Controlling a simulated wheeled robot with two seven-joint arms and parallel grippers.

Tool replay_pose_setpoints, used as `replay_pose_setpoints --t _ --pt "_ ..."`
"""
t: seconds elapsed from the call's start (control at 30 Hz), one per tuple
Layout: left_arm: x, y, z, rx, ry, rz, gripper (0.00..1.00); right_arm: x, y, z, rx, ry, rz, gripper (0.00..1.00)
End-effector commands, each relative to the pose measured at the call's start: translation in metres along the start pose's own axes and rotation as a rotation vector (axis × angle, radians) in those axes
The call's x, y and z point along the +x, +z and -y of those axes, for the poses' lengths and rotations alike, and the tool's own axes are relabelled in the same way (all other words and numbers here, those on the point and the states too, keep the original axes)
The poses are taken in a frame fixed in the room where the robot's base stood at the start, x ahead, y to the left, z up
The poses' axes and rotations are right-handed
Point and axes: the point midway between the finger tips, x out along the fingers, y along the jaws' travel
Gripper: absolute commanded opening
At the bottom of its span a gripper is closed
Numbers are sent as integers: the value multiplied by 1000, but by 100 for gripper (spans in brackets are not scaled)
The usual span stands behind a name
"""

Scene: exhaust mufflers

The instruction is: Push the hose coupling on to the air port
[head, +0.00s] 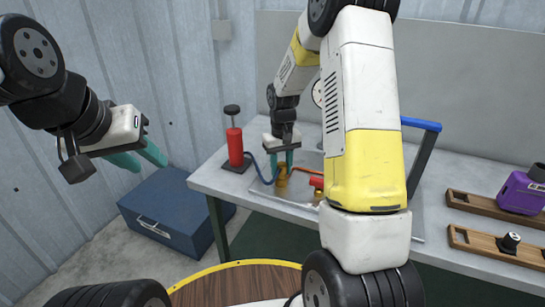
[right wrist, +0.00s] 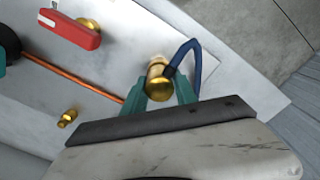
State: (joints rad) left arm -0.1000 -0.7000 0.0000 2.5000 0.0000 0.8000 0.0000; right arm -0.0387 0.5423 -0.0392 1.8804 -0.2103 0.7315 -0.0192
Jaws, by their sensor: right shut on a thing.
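The brass hose coupling (head: 282,176), with its blue hose (head: 259,166), is between the teal fingers of my right gripper (head: 284,160). In the right wrist view the coupling (right wrist: 158,85) sits between the fingertips, with the hose (right wrist: 178,52) curving off its side. A small brass fitting (right wrist: 68,118), which looks like the air port, stands on the grey plate (right wrist: 105,65), apart from the coupling. I cannot tell the coupling's height above the plate. My left gripper (head: 143,158) is open and empty, away from the bench at left.
A red valve handle (right wrist: 70,30) and a copper pipe (right wrist: 75,80) are on the plate near the fitting. A red pump (head: 235,145) stands at the bench's left end. A blue-handled frame (head: 421,124) and wooden racks (head: 495,244) are to the right. A blue toolbox (head: 165,215) is on the floor.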

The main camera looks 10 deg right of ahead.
Motion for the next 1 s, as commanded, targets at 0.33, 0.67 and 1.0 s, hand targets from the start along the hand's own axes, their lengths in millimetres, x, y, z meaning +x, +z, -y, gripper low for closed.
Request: replay_pose_setpoints --t 0.33,0.67,1.0 --pt "0 0 0 0 0 0 36 3 0 0 0 0 -1 59" --pt "0 0 0 0 0 0 36 -4 0 0 0 0 -2 59" --pt "0 0 0 0 0 0 36 -60 -1 0 0 1 -4 59"
